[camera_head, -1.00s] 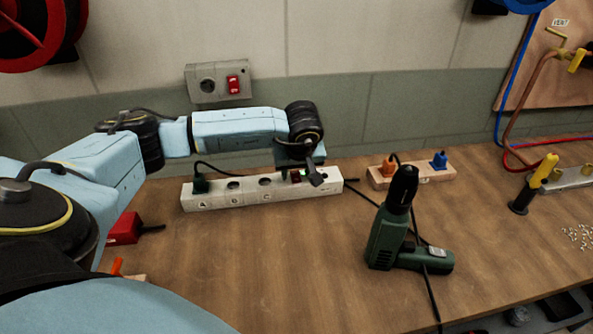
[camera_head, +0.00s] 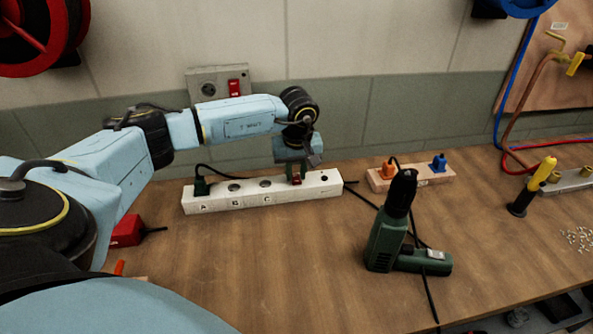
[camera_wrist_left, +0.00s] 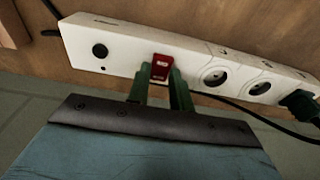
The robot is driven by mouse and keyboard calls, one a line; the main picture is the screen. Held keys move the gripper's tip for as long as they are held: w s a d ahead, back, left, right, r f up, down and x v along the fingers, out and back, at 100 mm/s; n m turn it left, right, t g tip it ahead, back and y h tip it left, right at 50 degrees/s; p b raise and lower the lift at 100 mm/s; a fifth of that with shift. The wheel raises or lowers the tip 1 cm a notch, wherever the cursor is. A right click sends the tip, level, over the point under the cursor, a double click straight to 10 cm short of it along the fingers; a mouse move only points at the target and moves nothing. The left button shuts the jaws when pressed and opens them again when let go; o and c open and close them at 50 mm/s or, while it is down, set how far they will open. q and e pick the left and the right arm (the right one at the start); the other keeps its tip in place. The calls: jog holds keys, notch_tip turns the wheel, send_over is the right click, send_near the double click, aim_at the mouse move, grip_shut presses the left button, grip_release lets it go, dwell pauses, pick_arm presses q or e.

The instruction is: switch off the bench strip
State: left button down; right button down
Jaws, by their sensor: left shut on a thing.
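The white bench strip (camera_head: 225,204) lies along the back of the bench, with lettered sockets and a dark green plug (camera_head: 200,187) in its left end. Its red rocker switch (camera_wrist_left: 162,67) shows in the left wrist view between my fingers, and in the head view it is a small red spot (camera_head: 297,181) below the gripper. My left gripper (camera_head: 296,172) points down onto the strip from above. In the left wrist view its green fingers (camera_wrist_left: 160,83) stand at either side of the red switch, shut on it. My right gripper is not in view.
A green drill (camera_head: 385,240) stands right of the strip, its cable running to the front edge. A wooden block (camera_head: 430,178) with orange and blue plugs is at the back. A red box (camera_head: 125,230) lies left. The front middle of the bench is clear.

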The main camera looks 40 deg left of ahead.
pick_arm(q)
jog(key=c, duration=1.2)
grip_release()
jog(key=shift+c, duration=0.2)
notch_tip(320, 180, up, 13)
jog(key=s+d, duration=0.1)
jog(key=shift+d+r+p, duration=0.2)
jog(key=shift+p, duration=0.1)
